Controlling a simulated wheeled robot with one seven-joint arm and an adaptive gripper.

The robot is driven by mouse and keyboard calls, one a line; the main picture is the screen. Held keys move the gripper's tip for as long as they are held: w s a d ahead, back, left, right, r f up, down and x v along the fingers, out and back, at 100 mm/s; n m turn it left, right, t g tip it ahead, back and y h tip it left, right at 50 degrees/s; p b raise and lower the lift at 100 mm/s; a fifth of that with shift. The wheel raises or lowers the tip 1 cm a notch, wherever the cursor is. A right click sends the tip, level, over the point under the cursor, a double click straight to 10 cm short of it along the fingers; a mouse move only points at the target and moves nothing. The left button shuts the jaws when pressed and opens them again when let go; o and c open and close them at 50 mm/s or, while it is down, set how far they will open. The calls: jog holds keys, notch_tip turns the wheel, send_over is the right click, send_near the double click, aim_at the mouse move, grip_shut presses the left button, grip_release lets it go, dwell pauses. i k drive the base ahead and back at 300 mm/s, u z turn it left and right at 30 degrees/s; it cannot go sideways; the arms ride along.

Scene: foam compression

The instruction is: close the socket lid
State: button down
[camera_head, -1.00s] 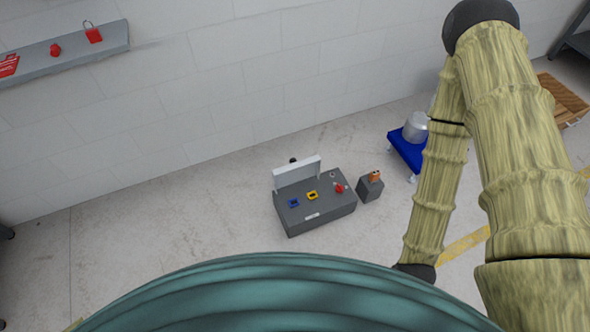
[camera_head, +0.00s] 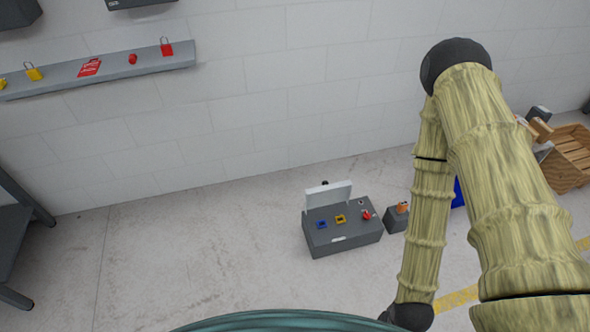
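A low grey box (camera_head: 345,243) stands on the floor near the wall, right of the middle. A white lid-like panel (camera_head: 328,196) stands upright along its back left edge. On its top are a blue socket (camera_head: 321,225), a yellow socket (camera_head: 341,219) and a small red part (camera_head: 367,215). I cannot tell which socket the lid belongs to; the blue and yellow ones are too small to show whether a lid is raised. My gripper is not in view.
A small grey block (camera_head: 396,220) with an orange item (camera_head: 402,208) stands right of the box, partly behind my arm. A wall shelf (camera_head: 120,72) holds padlocks. A wooden crate (camera_head: 568,160) is at far right.

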aim_at(326, 194)
jog(key=u, duration=0.6)
jog(key=i, duration=1.45)
jog(key=z, duration=0.65)
